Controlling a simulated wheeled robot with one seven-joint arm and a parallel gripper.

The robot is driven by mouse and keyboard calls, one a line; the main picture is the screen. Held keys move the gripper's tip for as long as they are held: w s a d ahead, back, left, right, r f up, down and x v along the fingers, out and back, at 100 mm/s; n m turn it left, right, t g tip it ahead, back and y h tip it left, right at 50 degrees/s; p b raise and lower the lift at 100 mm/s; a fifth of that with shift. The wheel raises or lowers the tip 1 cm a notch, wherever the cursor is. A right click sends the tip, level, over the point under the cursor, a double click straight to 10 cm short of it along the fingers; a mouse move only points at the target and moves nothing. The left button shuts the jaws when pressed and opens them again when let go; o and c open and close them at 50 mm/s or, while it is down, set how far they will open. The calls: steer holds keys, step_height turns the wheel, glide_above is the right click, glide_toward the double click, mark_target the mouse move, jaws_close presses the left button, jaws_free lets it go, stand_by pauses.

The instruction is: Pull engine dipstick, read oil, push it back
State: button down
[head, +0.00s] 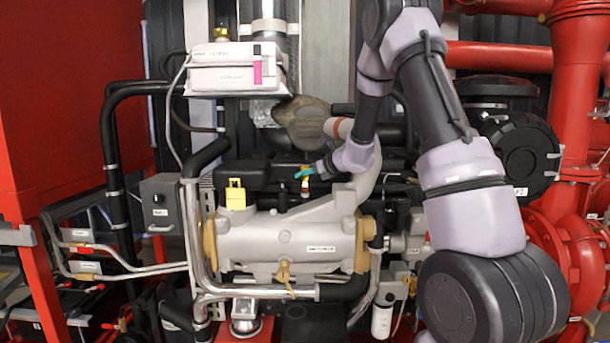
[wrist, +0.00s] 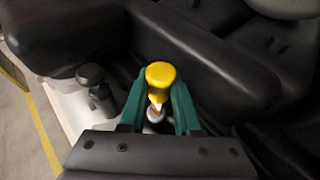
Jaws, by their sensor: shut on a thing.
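The dipstick has a rounded yellow handle (wrist: 160,75), seen close up in the wrist view, with a pale piece and a small orange ring below it. My gripper (wrist: 159,98) has its two green fingers on either side of the handle and is shut on it. In the head view my gripper (head: 304,172) reaches in from the right, above the grey engine block.
A white box (head: 236,69) is above, and a grey control box (head: 160,203) is at left. Black engine covers crowd both sides of the fingers. Red pipes (head: 580,100) stand at right.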

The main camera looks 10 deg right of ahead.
mark_target(306, 186)
stand_by(0.6)
steer(key=shift+f, duration=2.15)
steer(key=c, duration=0.6)
jaws_free()
steer(key=v, duration=1)
steer(key=shift+s+d+r, duration=0.1)
steer(key=shift+s+d, duration=0.15)
steer(key=shift+s, duration=0.05)
